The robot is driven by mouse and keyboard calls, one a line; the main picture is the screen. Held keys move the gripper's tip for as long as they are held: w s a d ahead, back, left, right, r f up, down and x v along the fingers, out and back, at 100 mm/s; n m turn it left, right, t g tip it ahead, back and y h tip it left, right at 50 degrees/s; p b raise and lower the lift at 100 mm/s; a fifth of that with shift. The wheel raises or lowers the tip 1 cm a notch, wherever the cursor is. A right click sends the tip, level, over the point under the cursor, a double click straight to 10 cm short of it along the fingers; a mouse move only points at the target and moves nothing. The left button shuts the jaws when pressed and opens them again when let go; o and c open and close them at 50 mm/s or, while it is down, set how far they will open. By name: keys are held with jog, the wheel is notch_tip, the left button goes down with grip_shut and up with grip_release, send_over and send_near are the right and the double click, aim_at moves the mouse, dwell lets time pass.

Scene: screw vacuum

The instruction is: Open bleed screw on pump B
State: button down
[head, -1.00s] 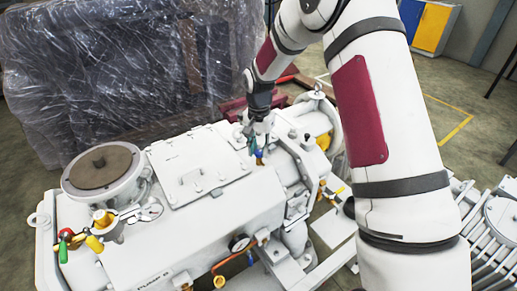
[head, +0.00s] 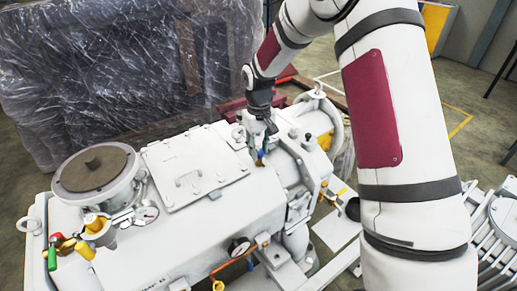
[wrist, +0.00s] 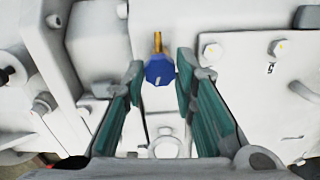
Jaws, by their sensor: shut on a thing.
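Pump B (head: 225,205) is a large white machine body that fills the middle of the head view. A small blue knob on a brass stem, the bleed screw (wrist: 159,70), shows at the centre of the wrist view. It also shows as a blue spot (head: 260,157) on top of the pump, right of the bolted cover plate. My gripper (wrist: 158,76) has its green-padded fingers on either side of the blue knob and is shut on it. In the head view my gripper (head: 260,146) points down onto the pump top and partly hides the knob.
A round flange with a brown cover (head: 95,168) stands at the pump's left end, near red, green and yellow handles. A plastic-wrapped crate (head: 100,80) stands behind. White finned equipment (head: 490,230) is at the right.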

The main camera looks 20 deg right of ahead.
aim_at(259, 152)
jog(key=n, duration=0.3)
jog(key=shift+n, duration=0.5)
jog(key=c, duration=1.3)
grip_release()
jog(key=shift+r, duration=0.15)
notch_tip(259, 152, up, 12)
